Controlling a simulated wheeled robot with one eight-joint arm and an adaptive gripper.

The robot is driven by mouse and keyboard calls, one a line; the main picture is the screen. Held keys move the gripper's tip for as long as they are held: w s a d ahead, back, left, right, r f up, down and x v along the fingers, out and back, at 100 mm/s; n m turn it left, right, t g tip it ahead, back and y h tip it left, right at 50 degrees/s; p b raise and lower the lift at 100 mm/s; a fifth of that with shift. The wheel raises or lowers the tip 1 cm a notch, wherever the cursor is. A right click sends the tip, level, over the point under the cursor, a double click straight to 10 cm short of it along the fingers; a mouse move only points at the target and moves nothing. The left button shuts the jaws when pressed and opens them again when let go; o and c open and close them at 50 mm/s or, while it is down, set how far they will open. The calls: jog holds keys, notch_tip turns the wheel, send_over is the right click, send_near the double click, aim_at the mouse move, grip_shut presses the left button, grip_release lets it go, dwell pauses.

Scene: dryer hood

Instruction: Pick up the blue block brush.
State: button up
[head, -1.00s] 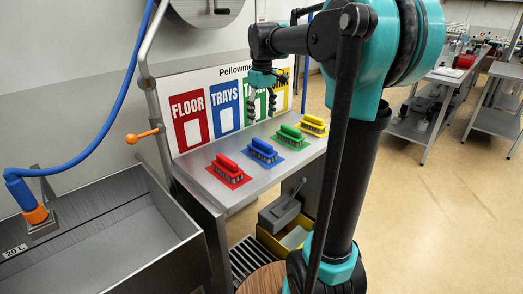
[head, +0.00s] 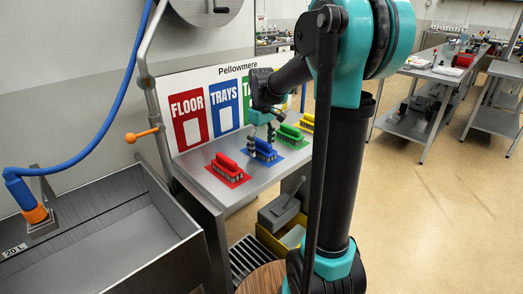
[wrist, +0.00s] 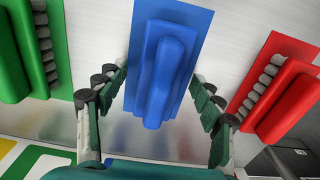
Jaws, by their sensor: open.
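The blue block brush (head: 265,149) sits on a blue mat on the steel bench, between the red and green brushes. In the wrist view the blue brush (wrist: 160,75) lies in the middle, ahead of and between the open fingers. My gripper (head: 262,140) is open above and around the blue brush in the head view and partly hides it. In the wrist view my gripper (wrist: 160,95) has one finger on each side of the blue mat (wrist: 196,30), with nothing held. I cannot tell exactly how high the fingertips are above the bench.
The red brush (head: 228,166) is close on the left, the green brush (head: 289,132) close on the right, and the yellow brush (head: 307,121) beyond. An upright sign board (head: 204,138) stands behind them. A sink (head: 105,220) is at the left.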

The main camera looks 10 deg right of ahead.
aim_at(262, 141)
jog(key=shift+f, duration=0.1)
jog(key=c, duration=1.3)
notch_tip(262, 141, up, 20)
